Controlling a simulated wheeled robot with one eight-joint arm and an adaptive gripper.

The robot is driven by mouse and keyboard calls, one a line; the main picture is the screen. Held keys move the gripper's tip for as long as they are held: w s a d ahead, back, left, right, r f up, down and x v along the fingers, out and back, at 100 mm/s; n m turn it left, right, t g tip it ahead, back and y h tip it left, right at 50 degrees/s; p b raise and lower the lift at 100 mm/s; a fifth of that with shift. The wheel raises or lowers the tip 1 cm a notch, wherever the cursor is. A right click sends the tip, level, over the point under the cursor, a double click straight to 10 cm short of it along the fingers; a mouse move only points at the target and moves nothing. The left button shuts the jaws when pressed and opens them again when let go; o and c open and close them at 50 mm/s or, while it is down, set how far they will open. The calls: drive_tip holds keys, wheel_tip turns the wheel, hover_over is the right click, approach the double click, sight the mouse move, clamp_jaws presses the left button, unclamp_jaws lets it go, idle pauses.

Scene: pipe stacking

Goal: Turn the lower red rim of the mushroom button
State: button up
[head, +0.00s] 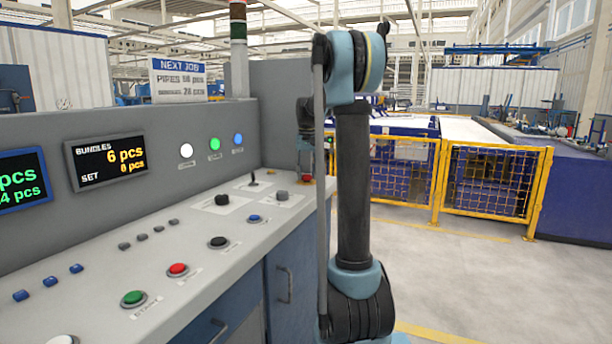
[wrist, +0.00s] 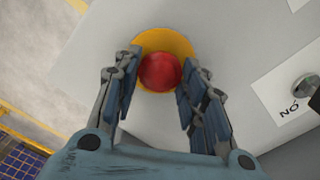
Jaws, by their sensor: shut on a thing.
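The red mushroom button (wrist: 160,72) sits on a round yellow base (wrist: 165,38) on the grey console top. My gripper (wrist: 162,68) reaches down over it, with one blue finger on each side of the red cap, shut on it. The lower rim is hidden under the cap from above, so its turn does not show. In the head view a small red part of the button (head: 307,178) shows at the console's far right corner, below the gripper.
The console top (head: 175,228) carries a black knob (head: 222,200), a small lever (head: 253,179), and several push buttons. In the wrist view a silver switch (wrist: 303,88) stands to the right. A yellow fence (head: 490,180) stands beyond open floor.

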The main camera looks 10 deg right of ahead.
drive_tip(key=shift+m, duration=0.3)
drive_tip(key=o, duration=1.1)
wheel_tip(320, 180, up, 12)
drive_tip(key=shift+f, duration=0.1)
idle(0.3)
